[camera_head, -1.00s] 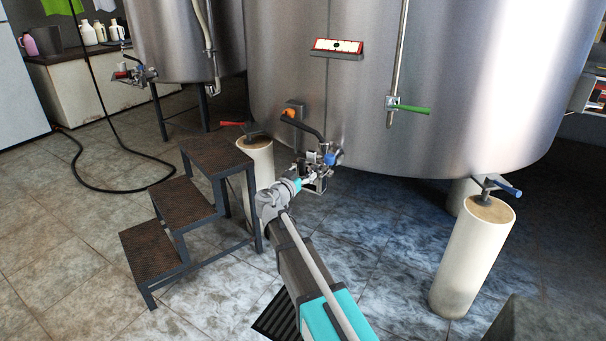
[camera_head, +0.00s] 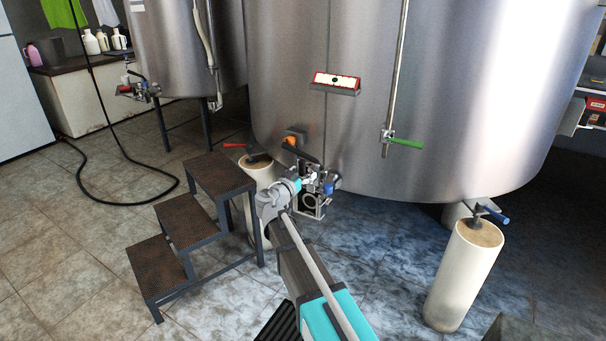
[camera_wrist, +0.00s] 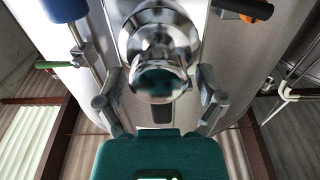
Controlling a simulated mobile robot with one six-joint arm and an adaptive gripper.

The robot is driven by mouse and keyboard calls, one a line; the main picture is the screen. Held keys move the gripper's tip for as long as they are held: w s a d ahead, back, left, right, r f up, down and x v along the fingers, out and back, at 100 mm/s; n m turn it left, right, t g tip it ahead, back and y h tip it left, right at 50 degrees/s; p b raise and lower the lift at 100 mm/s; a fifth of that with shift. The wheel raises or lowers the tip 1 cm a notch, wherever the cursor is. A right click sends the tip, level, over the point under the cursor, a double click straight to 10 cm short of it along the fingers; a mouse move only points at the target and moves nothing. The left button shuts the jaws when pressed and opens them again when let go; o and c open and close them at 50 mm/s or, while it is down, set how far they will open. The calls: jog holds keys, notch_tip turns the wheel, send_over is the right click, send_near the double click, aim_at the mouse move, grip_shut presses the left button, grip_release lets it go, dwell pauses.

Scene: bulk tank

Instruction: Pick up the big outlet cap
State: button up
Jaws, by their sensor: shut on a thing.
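My gripper (camera_head: 310,181) is at the low front of the big steel tank, beside the outlet fittings. In the wrist view, its two grey fingers (camera_wrist: 158,88) stand on either side of a shiny round metal piece (camera_wrist: 160,82), which I take to be the big outlet cap. The gripper is shut on it. A larger polished round part (camera_wrist: 158,30) lies right behind the cap. I cannot tell whether the cap still touches it. In the head view the cap is too small and covered to make out.
The big tank (camera_head: 400,90) fills the back. A blue valve part (camera_head: 329,187) and an orange handle (camera_head: 290,141) are close to the gripper. Metal steps (camera_head: 187,225) stand left, a pale pillar (camera_head: 465,275) right. A black hose (camera_head: 120,200) lies on the floor at left.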

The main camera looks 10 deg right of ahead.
jog(key=shift+r+p, duration=2.3)
jog(key=shift+r, duration=0.5)
notch_tip(320, 180, up, 24)
jog(key=p, duration=2.4)
jog(key=shift+r, duration=0.15)
jog(key=shift+s, duration=0.15)
